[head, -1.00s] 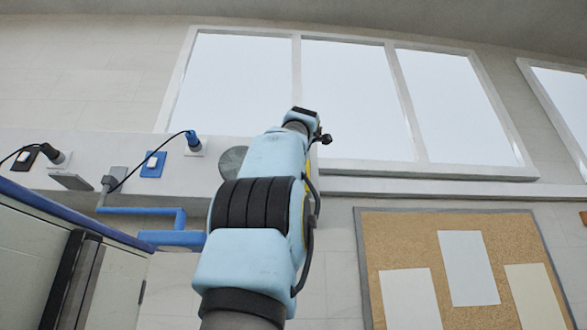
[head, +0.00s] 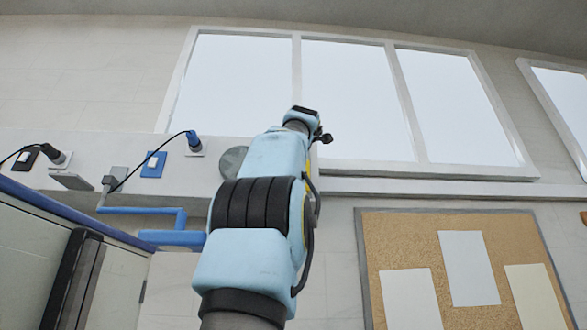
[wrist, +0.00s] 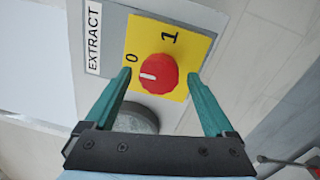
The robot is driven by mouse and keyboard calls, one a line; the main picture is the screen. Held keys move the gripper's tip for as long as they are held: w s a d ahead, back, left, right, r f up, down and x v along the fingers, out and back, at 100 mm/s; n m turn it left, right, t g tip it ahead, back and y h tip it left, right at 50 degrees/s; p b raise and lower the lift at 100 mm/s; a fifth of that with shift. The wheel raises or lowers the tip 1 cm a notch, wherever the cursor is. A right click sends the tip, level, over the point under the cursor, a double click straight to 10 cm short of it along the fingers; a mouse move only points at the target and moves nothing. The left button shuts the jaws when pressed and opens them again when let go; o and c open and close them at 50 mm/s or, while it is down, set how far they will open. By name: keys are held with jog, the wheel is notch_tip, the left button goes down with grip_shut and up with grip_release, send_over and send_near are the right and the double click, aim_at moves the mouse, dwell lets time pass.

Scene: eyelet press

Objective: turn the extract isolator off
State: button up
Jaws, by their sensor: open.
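The extract isolator (wrist: 177,85) shows in the wrist view as a yellow plate with a red rotary knob (wrist: 162,70) and the marks 0 and 1. The knob's white line points left in the picture, nearer the 0 than the 1; I cannot tell whether it lines up exactly. A white EXTRACT label (wrist: 93,38) sits on the grey housing beside the plate. My gripper (wrist: 157,78) is open, with one green finger on each side of the knob and visible gaps between. I cannot make out the isolator in the head view, where my arm blocks part of the wall.
A grey round disc (wrist: 138,118) lies beside the plate, partly behind my gripper. In the head view, plugs and a blue socket (head: 153,165) line the wall ledge at left. A corkboard (head: 400,250) hangs at right below the windows (head: 350,100).

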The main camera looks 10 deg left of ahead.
jog(key=b+v, duration=0.4)
jog(key=v, duration=0.6)
jog(key=shift+s, duration=0.25)
jog(key=shift+f, duration=0.1)
